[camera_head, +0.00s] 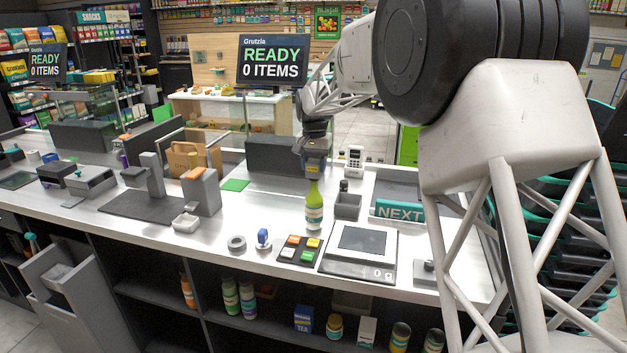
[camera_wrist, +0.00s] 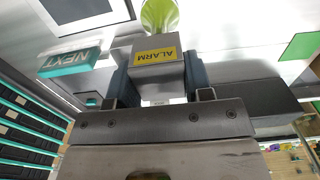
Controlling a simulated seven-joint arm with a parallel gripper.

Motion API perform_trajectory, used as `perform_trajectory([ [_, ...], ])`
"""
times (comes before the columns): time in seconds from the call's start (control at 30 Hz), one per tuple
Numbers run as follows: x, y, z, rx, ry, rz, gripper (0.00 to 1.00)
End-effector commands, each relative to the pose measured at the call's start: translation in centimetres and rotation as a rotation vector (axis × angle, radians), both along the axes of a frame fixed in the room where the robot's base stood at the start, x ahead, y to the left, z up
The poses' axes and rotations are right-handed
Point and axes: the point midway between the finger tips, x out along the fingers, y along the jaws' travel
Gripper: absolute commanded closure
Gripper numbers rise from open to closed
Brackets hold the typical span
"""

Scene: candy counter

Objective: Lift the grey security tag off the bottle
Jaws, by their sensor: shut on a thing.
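A green bottle (camera_head: 314,212) with a pale banded label stands upright on the white counter, left of the scale. The grey security tag (camera_wrist: 158,78) with a yellow ALARM label sits between my fingers in the wrist view, with the green bottle (camera_wrist: 160,14) just beyond it. In the head view the tag (camera_head: 313,168) is at the top of the bottle, below my gripper (camera_head: 314,155). My gripper is shut on the tag from above. It also shows in the wrist view (camera_wrist: 158,85). Whether the tag still touches the bottle's neck is hard to tell.
In front are a button pad (camera_head: 299,250), a blue-topped stamp (camera_head: 263,238) and a tape roll (camera_head: 237,243).

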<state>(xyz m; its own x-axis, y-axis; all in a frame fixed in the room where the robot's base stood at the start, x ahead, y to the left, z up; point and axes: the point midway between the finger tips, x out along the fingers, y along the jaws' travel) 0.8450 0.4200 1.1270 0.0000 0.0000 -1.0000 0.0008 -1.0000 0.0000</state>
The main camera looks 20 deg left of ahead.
Motion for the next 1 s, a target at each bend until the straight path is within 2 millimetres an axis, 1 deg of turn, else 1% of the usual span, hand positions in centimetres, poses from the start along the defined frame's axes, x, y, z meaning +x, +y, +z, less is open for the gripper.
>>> perform_trajectory([
  [1.0,0.0,0.0,2.1,0.0,0.0,0.0,0.67],
])
